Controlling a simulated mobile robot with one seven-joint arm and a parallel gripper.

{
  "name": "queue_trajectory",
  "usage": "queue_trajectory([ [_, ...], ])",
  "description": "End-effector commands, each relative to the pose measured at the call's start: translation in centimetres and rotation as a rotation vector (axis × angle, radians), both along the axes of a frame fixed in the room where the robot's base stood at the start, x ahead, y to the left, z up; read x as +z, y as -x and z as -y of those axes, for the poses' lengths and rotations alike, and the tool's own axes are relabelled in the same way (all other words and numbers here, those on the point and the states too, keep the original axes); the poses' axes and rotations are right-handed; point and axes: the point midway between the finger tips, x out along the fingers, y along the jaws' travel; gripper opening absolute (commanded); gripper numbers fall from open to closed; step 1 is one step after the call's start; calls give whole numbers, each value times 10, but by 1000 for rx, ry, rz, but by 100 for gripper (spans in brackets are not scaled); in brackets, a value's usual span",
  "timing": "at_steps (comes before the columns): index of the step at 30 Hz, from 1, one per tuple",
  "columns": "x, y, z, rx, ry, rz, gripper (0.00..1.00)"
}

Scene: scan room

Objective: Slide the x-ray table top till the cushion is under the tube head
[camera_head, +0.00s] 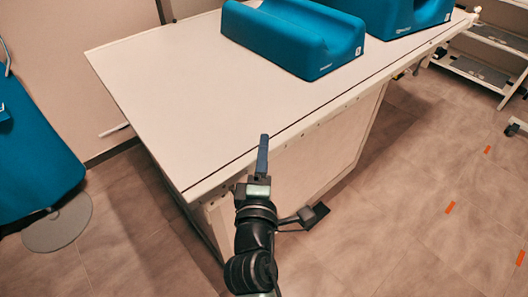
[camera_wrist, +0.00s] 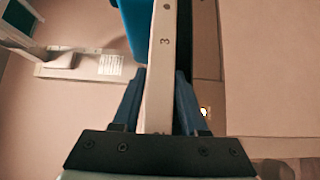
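The x-ray table top (camera_head: 170,90) is a pale flat slab with a dark line along its near long side and a side rail with small marks. A blue cushion (camera_head: 290,38) with a hollowed top lies on it toward the back; a blue cushion edge also shows in the wrist view (camera_wrist: 136,28). My gripper (camera_head: 263,150) is at the near side rail, toward the left end. In the wrist view its fingers (camera_wrist: 160,85) lie on both sides of the pale rail (camera_wrist: 162,50), marked "3", and appear closed on it. I cannot identify the tube head in either view.
A second blue cushion (camera_head: 405,15) is farther back on the right. A blue padded seat (camera_head: 35,150) stands at the left. A white shelf cart (camera_head: 480,60) is at the far right.

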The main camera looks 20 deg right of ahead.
Motion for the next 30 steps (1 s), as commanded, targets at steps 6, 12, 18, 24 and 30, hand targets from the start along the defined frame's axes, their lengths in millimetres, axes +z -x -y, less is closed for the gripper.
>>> queue_trajectory([
  [6,0,0,0,0,0,0,68],
  [12,0,0,-1,1,0,0,68],
  [18,-1,15,-8,2,0,-1,68],
  [24,-2,49,-24,3,-1,-3,68],
  [30,-3,84,-40,2,-1,-2,68],
])
